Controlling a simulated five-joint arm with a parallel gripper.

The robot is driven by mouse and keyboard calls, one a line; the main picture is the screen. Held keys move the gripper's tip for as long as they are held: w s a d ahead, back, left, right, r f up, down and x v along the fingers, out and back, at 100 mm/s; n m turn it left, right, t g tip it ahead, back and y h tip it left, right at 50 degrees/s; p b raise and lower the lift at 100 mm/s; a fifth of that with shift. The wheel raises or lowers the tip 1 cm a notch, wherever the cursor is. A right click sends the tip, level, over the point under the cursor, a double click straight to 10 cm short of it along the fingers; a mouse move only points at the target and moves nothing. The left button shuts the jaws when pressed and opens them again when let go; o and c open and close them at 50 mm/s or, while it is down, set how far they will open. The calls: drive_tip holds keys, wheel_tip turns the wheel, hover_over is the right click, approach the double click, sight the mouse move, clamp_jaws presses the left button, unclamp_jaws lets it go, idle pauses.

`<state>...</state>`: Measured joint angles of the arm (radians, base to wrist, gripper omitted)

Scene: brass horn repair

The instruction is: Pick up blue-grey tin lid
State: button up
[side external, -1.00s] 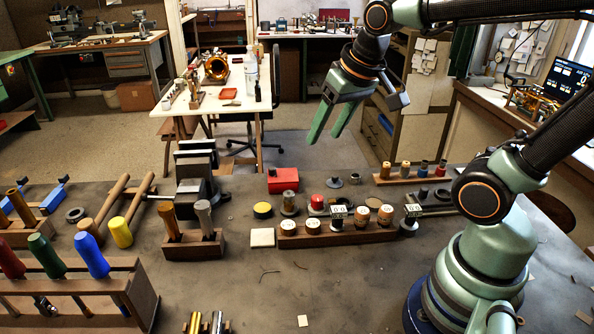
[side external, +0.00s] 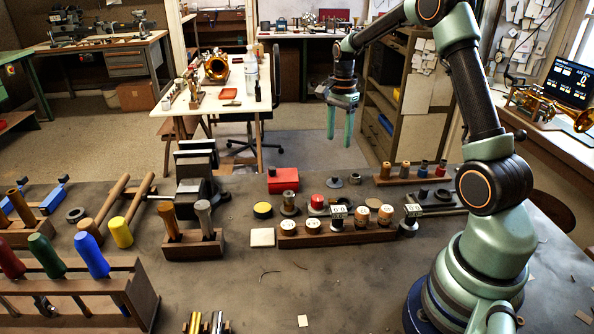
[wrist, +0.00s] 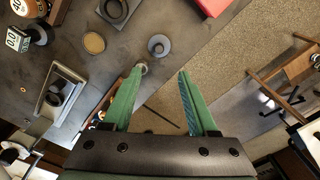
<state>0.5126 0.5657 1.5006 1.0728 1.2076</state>
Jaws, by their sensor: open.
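The blue-grey tin lid (side external: 334,182) looks like the small round grey disc with a darker raised middle, lying on the bench right of the red box. It also shows in the wrist view (wrist: 159,45), above and just beyond my fingertips. My gripper (side external: 339,140) is open and empty, its green fingers pointing down, well above the back of the bench. In the wrist view the gripper (wrist: 160,73) has a clear gap between its fingers. Nothing covers the lid in either view.
The red box (side external: 283,180) stands left of the lid. A small grey cylinder (side external: 354,178) is close on its right, before a wooden rack (side external: 407,178) of small pieces. A brown disc (wrist: 94,43) lies nearby. A long wooden block (side external: 337,236) with round pieces lies in front.

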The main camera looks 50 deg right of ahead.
hover_over(335, 176)
drive_tip(key=f, duration=0.6)
drive_tip(key=shift+d+f, duration=0.25)
drive_tip(key=shift+f, duration=0.15)
drive_tip(key=shift+a+f, duration=0.2)
drive_tip(key=shift+f, duration=2.5)
clamp_jaws()
